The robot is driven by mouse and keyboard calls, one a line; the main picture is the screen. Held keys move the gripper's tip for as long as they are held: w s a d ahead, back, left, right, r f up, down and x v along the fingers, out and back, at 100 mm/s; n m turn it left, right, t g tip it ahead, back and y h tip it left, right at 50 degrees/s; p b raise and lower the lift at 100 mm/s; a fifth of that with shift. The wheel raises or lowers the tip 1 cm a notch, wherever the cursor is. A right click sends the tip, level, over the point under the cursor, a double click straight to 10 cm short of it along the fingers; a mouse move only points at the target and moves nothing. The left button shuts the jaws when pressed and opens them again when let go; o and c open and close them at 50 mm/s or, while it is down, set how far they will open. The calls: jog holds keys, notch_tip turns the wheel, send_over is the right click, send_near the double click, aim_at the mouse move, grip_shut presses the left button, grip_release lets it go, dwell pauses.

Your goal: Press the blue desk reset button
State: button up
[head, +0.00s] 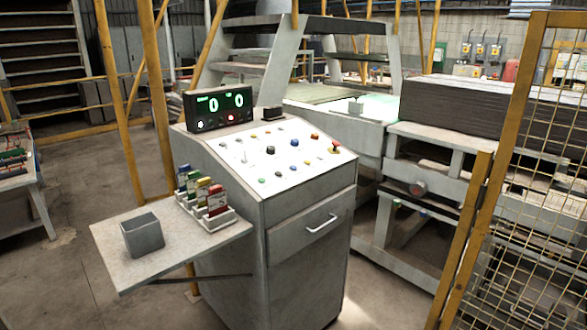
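A grey control desk (240,255) stands in the middle of the head view. Its sloped white top panel (232,150) carries several small coloured buttons and knobs. A blue button (294,142) sits in the right half of the panel, right of a larger dark knob (271,150). Other small controls there are too small to read, and some may also be blue. Button labels cannot be read. My gripper is not in view, and nothing touches the panel.
A display box (218,108) showing green zeros stands on the desk's back left. A side shelf (185,245) holds a grey bin (142,236) and a rack (207,217) of coloured items. A red button (335,146) is at the panel's right. A yellow mesh fence (525,165) stands at right.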

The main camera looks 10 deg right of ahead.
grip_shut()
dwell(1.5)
